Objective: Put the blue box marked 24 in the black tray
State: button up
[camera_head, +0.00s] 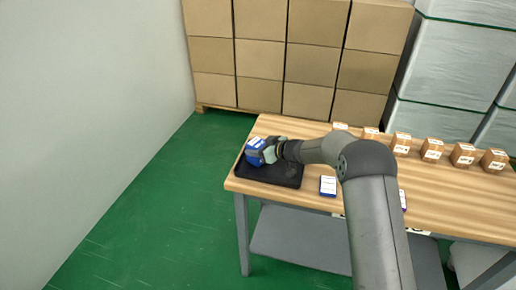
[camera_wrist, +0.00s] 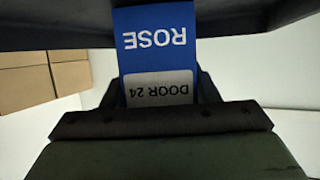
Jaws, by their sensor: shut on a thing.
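The blue box marked 24 (camera_wrist: 155,45) fills the middle of the wrist view, its label reading "ROSE" and "DOOR 24" upside down. My gripper (camera_wrist: 160,92) is shut on it. In the head view the blue box (camera_head: 255,152) is at the far left end of the table, over the black tray (camera_head: 287,177). My gripper (camera_head: 268,152) is at its right side and partly hides it. I cannot tell whether the box touches the tray floor. The rest of the tray that shows looks empty.
Another blue and white box (camera_head: 328,186) lies on the wooden table (camera_head: 310,202) right of the tray. Several brown boxes (camera_head: 432,150) stand along the table's back right. Stacked cartons (camera_head: 260,60) stand behind. A purple-edged item (camera_head: 403,200) is partly hidden by my arm.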

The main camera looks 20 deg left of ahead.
jog(key=shift+f, duration=0.15)
jog(key=o, duration=1)
jog(key=shift+o, duration=0.2)
jog(key=v, duration=1.2)
jog(key=shift+r+b, duration=0.25)
jog(key=shift+b, duration=0.15)
jog(key=shift+r, duration=0.1)
